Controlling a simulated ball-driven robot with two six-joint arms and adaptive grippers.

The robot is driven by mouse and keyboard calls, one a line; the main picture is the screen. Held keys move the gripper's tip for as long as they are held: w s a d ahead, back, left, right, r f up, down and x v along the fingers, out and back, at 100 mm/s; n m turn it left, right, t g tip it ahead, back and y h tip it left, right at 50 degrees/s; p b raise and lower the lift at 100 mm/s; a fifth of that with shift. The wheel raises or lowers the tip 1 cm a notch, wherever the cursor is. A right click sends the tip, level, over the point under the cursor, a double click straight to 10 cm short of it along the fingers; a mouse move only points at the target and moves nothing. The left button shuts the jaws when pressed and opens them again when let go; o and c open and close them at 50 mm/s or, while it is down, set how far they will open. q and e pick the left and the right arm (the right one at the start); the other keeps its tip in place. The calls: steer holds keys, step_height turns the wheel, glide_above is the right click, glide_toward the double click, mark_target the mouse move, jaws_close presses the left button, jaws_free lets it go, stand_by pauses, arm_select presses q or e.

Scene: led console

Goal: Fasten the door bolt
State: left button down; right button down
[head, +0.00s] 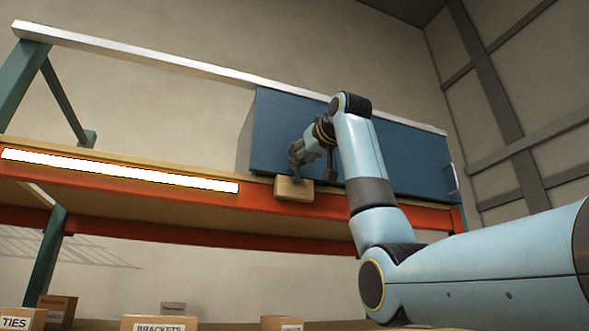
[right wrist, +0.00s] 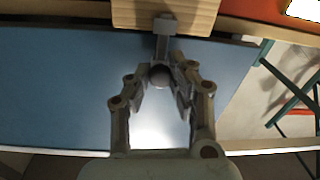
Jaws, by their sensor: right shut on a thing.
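The blue cabinet door (head: 405,160) stands on the shelf, and its face fills much of the right wrist view (right wrist: 60,90). A wooden block (head: 293,190) is fixed at the shelf's front beam below the door; it also shows at the top of the right wrist view (right wrist: 195,15). My right gripper (head: 298,158) is at the door's lower left, just above the block. Its fingers (right wrist: 160,82) are shut on a round dark knob of the grey bolt (right wrist: 163,42). The bolt's end overlaps the block in the picture; I cannot tell how deep it sits. My left gripper is out of view.
A lit strip (head: 120,170) runs along the orange shelf beam (head: 220,204) to the left. A metal handle (head: 452,178) is at the cabinet's right end. Cardboard boxes (head: 160,324) stand below. The shelf left of the cabinet is clear.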

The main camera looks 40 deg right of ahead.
steer(key=shift+w+f, duration=0.2)
steer(key=shift+f, duration=0.15)
steer(key=c, duration=1.1)
jaws_free()
steer(key=shift+s+r, duration=0.1)
steer(key=shift+s, duration=0.1)
steer(key=shift+c, duration=0.2)
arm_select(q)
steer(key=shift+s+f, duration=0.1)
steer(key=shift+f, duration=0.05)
arm_select(e)
steer(key=s+a, duration=0.2)
steer(key=s, duration=0.9)
steer(key=shift+s, duration=0.4)
steer(key=shift+a, duration=0.1)
